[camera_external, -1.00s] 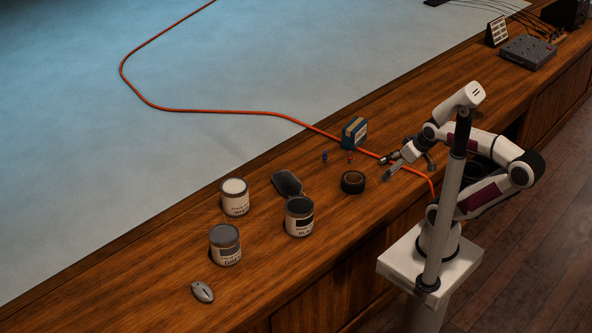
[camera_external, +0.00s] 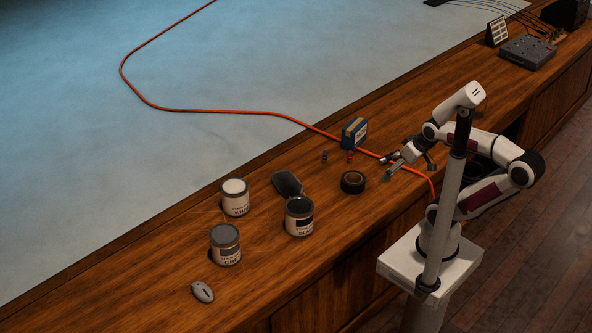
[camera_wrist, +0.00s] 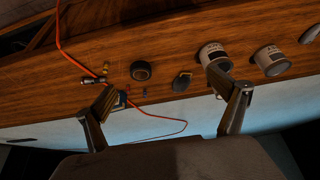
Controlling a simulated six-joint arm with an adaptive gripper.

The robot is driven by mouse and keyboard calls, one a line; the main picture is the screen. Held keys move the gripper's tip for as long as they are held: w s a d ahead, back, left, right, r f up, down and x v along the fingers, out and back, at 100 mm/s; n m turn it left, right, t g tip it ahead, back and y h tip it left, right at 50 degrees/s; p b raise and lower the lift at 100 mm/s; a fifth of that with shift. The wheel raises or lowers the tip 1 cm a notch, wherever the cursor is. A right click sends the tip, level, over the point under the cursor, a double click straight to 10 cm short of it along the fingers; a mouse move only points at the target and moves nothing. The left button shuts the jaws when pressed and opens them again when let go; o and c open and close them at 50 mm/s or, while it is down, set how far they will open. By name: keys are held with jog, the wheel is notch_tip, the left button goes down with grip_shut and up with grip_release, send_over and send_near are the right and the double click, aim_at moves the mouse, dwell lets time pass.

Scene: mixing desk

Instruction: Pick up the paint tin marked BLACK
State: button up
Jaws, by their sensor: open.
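The tin marked BLACK (camera_external: 299,222) stands upright on the wooden desk, with a dark lid and a dark patch on its pale label. A white-lidded tin (camera_external: 235,203) stands behind it to the left, and a grey-lidded tin (camera_external: 226,251) stands to its left, nearer the front. My gripper (camera_external: 410,172) is open and empty above the desk, well to the right of the tins. In the wrist view my gripper (camera_wrist: 163,85) has its fingers wide apart. The tin nearest the right finger (camera_wrist: 216,55) appears to be the BLACK one; its label is too small to read there.
A blue box (camera_external: 354,133), small red and blue pieces and an orange cable (camera_external: 270,113) lie behind. A mouse (camera_external: 202,292) is at the front left.

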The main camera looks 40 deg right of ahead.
aim_at(311, 201)
jog(key=shift+w, duration=0.15)
jog(key=w+d+r+t+h, duration=0.2)
jog(key=w+d, duration=0.3)
jog(key=w, duration=0.6)
jog(key=w+a+f+n+t+y, duration=0.1)
jog(key=w+n+t, duration=0.15)
jog(key=w, duration=0.95)
jog(key=w+f+n+t+y, duration=0.15)
jog(key=w+n, duration=0.25)
jog(key=w, duration=0.8)
jog(key=w+a+f+n+g+y, duration=0.1)
jog(key=w+a+f+n+y, duration=0.15)
jog(key=a+f+y, duration=0.35)
jog(key=w+a+f+n+g+y, duration=0.1)
jog(key=w+a+f+n+y, duration=0.1)
jog(key=a+f+n, duration=0.4)
jog(key=shift+s+a+f+n+g+y, duration=0.5)
jog(key=shift+s+a+f+g+y, duration=0.8)
jog(key=shift+s, duration=1)
jog(key=shift+s+a+f+n+g+y, duration=0.5)
jog(key=shift+s+a+f+g+y, duration=0.25)
jog(key=shift+s+f+g+y, duration=1.05)
jog(key=shift+s+a+f+n+g+y, duration=0.5)
jog(key=shift+s+a+f+g+y, duration=0.9)
jog(key=shift+s, duration=1.4)
